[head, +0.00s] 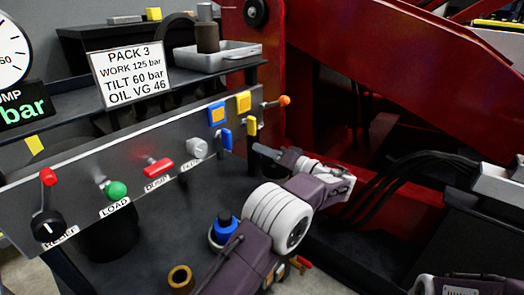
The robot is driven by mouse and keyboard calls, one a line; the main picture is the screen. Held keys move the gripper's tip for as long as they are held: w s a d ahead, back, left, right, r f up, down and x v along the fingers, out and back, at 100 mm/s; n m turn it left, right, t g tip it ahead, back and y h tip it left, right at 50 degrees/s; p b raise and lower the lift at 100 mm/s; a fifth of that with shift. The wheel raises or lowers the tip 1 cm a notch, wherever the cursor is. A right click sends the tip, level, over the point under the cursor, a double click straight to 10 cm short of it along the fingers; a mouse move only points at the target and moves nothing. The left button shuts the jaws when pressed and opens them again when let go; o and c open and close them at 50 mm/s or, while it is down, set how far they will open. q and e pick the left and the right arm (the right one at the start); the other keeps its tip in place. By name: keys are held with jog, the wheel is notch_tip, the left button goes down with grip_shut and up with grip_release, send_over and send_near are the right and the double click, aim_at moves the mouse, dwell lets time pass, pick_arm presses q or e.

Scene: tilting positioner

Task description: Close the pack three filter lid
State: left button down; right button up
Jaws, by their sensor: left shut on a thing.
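My left gripper (266,152) reaches past the right end of the control panel, with its dark tip pointing left near the blue and yellow levers. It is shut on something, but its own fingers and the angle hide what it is. A blue cylinder with a dark top (225,229) stands in a pale ring below the panel, partly behind my left arm. I cannot tell whether it is part of the filter. No filter lid can be made out clearly. My right gripper is out of view.
The tilted control panel (130,190) carries several levers and knobs. The white PACK 3 sign (132,73) stands above it beside a grey tray (215,57). A brass ring (181,278) lies low in front. A red steel frame (400,60) and black hoses (400,180) fill the right.

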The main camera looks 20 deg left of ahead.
pick_arm(q)
jog(key=shift+f, duration=0.1)
jog(key=c, duration=1.5)
grip_release()
jog(key=shift+p+v, duration=2.5)
jog(key=shift+v, duration=2.05)
jog(key=shift+s+d, duration=0.1)
jog(key=shift+s, duration=0.05)
